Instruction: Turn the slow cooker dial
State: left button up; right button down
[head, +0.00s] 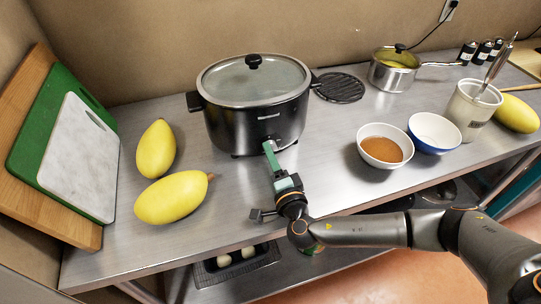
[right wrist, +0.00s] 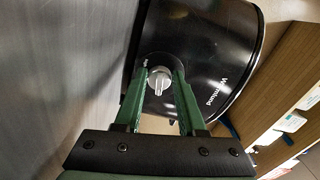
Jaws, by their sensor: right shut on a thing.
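The black slow cooker (head: 222,124) with a glass lid (head: 254,80) stands on the steel counter, left of centre in the head view. Its silver dial (right wrist: 160,80) shows in the right wrist view on the black front (right wrist: 205,55). My right gripper (head: 268,148) reaches the cooker's lower front. In the right wrist view, the green fingers of my right gripper (right wrist: 161,82) lie on both sides of the dial and are shut on it. In the head view the fingers hide the dial. My left gripper is not in view.
Two yellow squashes (head: 172,197) lie left of the cooker, beside leaning cutting boards (head: 80,160). A black trivet (head: 340,88) lies right of it. A bowl of orange-brown food (head: 385,150), a blue-and-white bowl (head: 434,132) and a utensil crock (head: 470,108) stand at the right.

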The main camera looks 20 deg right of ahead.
dwell(0.4)
jog(key=c, duration=0.5)
grip_release()
jog(key=s, duration=1.2)
jog(key=shift+s+d, duration=0.25)
jog(key=shift+s, duration=0.1)
